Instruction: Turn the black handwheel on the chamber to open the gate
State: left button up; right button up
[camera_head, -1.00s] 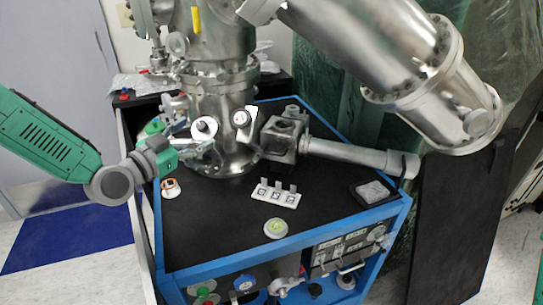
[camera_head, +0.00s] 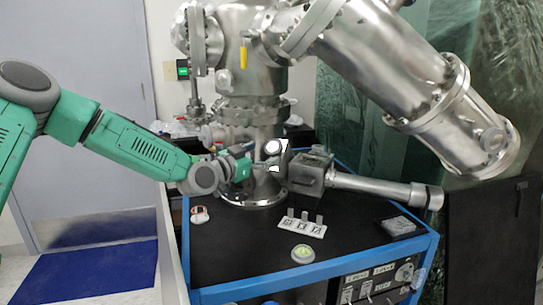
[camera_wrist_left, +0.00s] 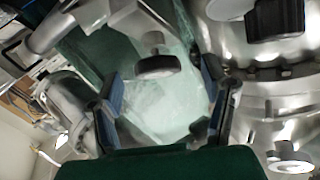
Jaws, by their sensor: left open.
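The steel chamber (camera_head: 258,120) stands on the black-topped bench in the head view. My left gripper (camera_head: 250,164) is open beside the lower part of its column, coming in from the left; its fingertips are hard to make out there. In the left wrist view, the two fingers of the open left gripper (camera_wrist_left: 166,105) stand apart with nothing held between them. A dark round wheel (camera_wrist_left: 158,67) on a metal stem, likely the black handwheel, shows beyond and between the fingers, apart from them. I cannot clearly pick it out in the head view. The right gripper is not in view.
A steel tube (camera_head: 370,188) juts right. In the wrist view, a black knob (camera_wrist_left: 278,18) and steel flange sit close on the right.

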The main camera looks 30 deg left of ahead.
aim_at(270, 150)
pick_arm(q)
jog(key=w, duration=0.1)
jog(key=w+d, duration=0.1)
jog(key=w, duration=0.2)
jog(key=shift+d+r, duration=0.15)
jog(key=shift+d, duration=0.2)
jog(key=shift+a, duration=0.65)
jog(key=shift+c, duration=0.8)
jog(key=c, duration=0.8)
jog(key=shift+d, duration=0.2)
jog(key=shift+c, duration=1.1)
jog(key=shift+w+d, duration=0.1)
jog(key=shift+d, duration=0.1)
jog(key=shift+r, duration=0.1)
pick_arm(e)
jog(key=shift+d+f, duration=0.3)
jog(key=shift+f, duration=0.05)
